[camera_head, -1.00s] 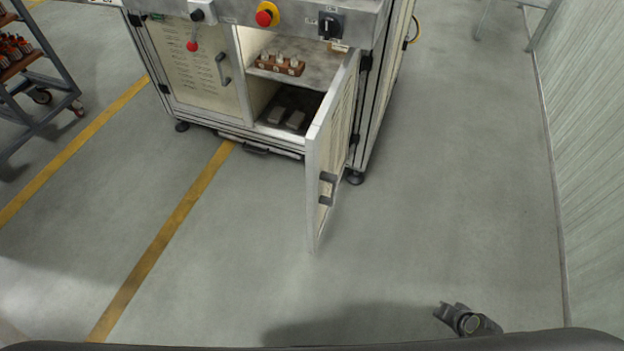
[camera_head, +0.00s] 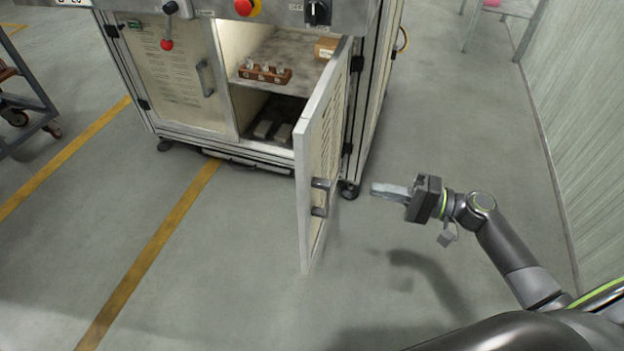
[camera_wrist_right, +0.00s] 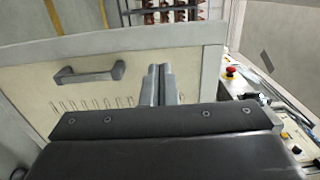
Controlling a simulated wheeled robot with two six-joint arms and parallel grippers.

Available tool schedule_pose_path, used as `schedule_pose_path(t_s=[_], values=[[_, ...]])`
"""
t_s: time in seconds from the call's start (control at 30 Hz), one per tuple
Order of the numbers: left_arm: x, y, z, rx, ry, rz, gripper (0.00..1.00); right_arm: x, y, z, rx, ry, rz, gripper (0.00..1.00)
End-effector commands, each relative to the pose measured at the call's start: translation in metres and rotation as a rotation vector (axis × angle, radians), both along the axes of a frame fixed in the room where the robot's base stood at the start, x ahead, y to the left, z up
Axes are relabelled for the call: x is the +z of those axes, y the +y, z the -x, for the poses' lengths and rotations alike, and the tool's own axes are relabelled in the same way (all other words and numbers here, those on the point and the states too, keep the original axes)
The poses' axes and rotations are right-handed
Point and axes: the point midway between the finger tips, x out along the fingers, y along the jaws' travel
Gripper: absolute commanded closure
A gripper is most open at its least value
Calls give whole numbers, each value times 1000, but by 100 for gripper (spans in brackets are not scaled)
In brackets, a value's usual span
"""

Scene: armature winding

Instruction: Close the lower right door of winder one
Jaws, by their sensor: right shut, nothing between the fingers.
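The winder (camera_head: 285,45) stands at the top of the head view. Its lower right door (camera_head: 328,150) is swung wide open toward me, with a dark handle (camera_head: 320,197) on the face turned to the right. My right gripper (camera_head: 374,190) is shut and empty, to the right of the door and apart from it in the head view. The right wrist view shows the shut fingers (camera_wrist_right: 158,85) in front of a cream panel with a dark handle (camera_wrist_right: 90,73) to their left. I cannot tell contact there. My left gripper is out of view.
The lower left door (camera_head: 178,75) is shut. Inside the open compartment are a brown block with metal parts (camera_head: 265,74), a small box (camera_head: 327,47) and grey blocks below. A wheeled rack (camera_head: 30,110) stands at left, a wall (camera_head: 590,130) at right. The floor before the winder is clear.

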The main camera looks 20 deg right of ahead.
Motion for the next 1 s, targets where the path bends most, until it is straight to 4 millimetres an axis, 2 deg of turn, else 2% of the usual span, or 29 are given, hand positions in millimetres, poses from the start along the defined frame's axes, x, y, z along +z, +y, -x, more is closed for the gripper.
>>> schedule_pose_path(t_s=[0.6,0.8,1.0], values=[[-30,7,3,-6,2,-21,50,1,92,-58,-3,1,-3,100],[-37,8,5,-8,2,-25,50,0,110,-70,-4,2,0,100],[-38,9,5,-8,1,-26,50,-1,114,-72,-4,2,3,100]])
